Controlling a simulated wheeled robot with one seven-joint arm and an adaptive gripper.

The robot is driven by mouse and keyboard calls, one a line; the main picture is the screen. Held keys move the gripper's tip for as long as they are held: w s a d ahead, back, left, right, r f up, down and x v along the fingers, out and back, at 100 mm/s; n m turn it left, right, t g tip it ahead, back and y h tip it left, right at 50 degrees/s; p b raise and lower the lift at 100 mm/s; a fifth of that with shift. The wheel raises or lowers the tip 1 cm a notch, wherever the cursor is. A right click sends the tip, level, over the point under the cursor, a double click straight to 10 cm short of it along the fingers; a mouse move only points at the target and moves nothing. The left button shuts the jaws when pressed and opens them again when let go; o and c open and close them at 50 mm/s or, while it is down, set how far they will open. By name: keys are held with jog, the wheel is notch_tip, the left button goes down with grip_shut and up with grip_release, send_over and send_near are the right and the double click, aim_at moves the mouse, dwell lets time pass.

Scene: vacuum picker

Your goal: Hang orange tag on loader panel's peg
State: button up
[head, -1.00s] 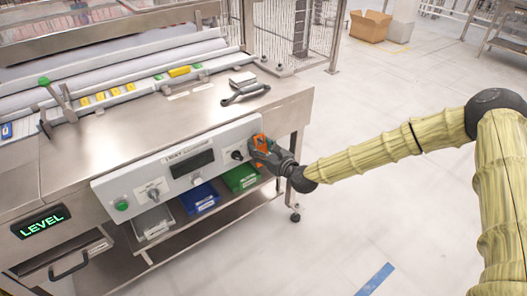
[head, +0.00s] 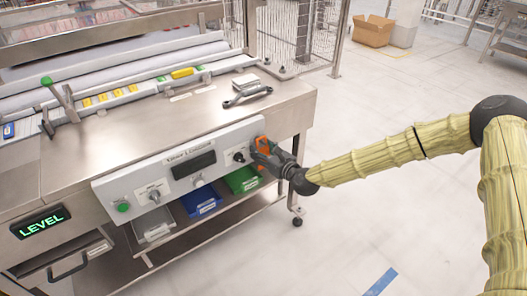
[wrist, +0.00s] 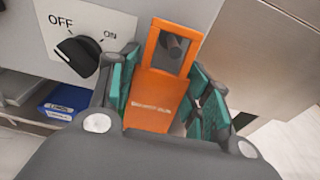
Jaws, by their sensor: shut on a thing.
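The orange tag (wrist: 150,100) is held upright between the green pads of my gripper (wrist: 163,88), which is shut on it. The tag has a square opening at its top. The dark peg (wrist: 174,45) shows inside that opening. I cannot tell how far it passes through. In the head view, my gripper (head: 258,150) is at the right end of the white loader panel (head: 135,178), with a bit of the orange tag (head: 263,145) showing. The peg is hidden there.
A black OFF/ON knob (wrist: 76,56) sits close left of my gripper. Blue (head: 201,199) and green (head: 242,180) bins stand on the shelf below the panel. A wrench-like tool (head: 248,95) lies on the steel top. The floor at right is clear.

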jog(key=o, duration=1)
jog(key=shift+s, duration=0.1)
jog(key=v, duration=1.2)
jog(key=s+a+f+n+g+h+p, duration=0.1)
jog(key=s+f+n+g+h+p, duration=0.2)
jog(key=s+f+n, duration=0.7)
jog(key=s+a+f+n+g+p, duration=0.15)
jog(key=s+f+n+g, duration=0.55)
jog(key=s, duration=0.8)
jog(key=s+d+n+g+h+p, duration=0.1)
jog(key=s+d+n+h, duration=0.1)
jog(key=s+d, duration=0.4)
jog(key=s+d+f+n+g+h+p, duration=0.1)
jog(key=s+d+n+h+p, duration=0.1)
jog(key=s+d+n, duration=0.3)
jog(key=s+d+n+g+h+p, duration=0.1)
jog(key=s+d+n+h, duration=0.1)
jog(key=s+d+n, duration=0.2)
jog(key=shift+s+d+f+h, duration=0.1)
jog(key=shift+s+d, duration=0.35)
jog(key=shift+d, duration=0.25)
jog(key=shift+s+d+f+h, duration=0.1)
jog(key=shift+s+d, duration=0.35)
jog(key=shift+d, duration=0.2)
jog(key=shift+s+d+f+h, duration=0.15)
jog(key=shift+s+d, duration=0.3)
jog(key=shift+d, duration=0.25)
